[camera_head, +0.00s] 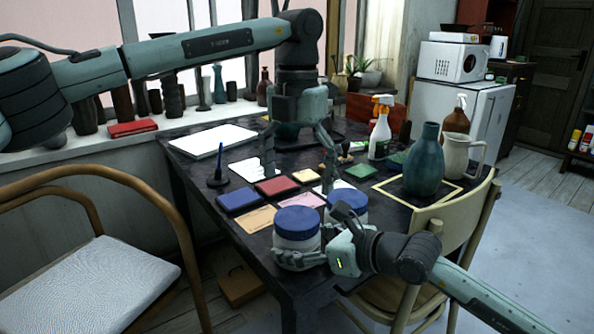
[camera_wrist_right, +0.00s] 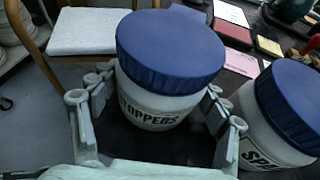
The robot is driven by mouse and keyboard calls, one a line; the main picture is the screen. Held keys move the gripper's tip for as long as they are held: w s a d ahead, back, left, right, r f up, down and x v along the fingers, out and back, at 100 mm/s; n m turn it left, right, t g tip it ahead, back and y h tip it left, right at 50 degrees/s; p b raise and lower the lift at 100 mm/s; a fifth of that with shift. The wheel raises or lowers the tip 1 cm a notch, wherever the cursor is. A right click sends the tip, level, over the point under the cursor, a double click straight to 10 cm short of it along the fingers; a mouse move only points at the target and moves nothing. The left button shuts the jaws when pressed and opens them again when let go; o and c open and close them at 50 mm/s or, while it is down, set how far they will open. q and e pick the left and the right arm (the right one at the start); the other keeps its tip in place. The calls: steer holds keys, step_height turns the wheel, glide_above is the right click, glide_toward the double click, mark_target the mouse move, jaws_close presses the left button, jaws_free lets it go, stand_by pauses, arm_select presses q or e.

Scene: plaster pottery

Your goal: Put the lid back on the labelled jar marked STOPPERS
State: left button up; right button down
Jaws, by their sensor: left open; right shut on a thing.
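The STOPPERS jar (camera_wrist_right: 150,108) is white with a black label and stands upright near the table's front corner; it also shows in the head view (camera_head: 297,242). A blue lid (camera_wrist_right: 172,48) covers its mouth and looks level; I cannot tell whether it is fully seated. The lid also shows in the head view (camera_head: 297,222). My right gripper (camera_head: 300,258) is shut around the jar's body below the lid. My left gripper (camera_head: 299,178) is open and empty, pointing down above the table behind the jars, clear of the lid.
A second white jar with a blue lid (camera_head: 347,200), label partly hidden, stands close to the right. Ink pads, such as a red one (camera_head: 277,186), and paper cards lie behind. A teal vase (camera_head: 424,165), pitcher (camera_head: 462,160) and spray bottle (camera_head: 380,135) stand further right.

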mark_target(297, 217)
arm_select(q)
step_height(297, 217, down, 7)
steer(key=shift+f, duration=0.15)
stand_by(0.4)
steer(key=c, duration=1.2)
steer(key=o, duration=1.4)
step_height(297, 217, up, 12)
steer(key=shift+r, duration=0.1)
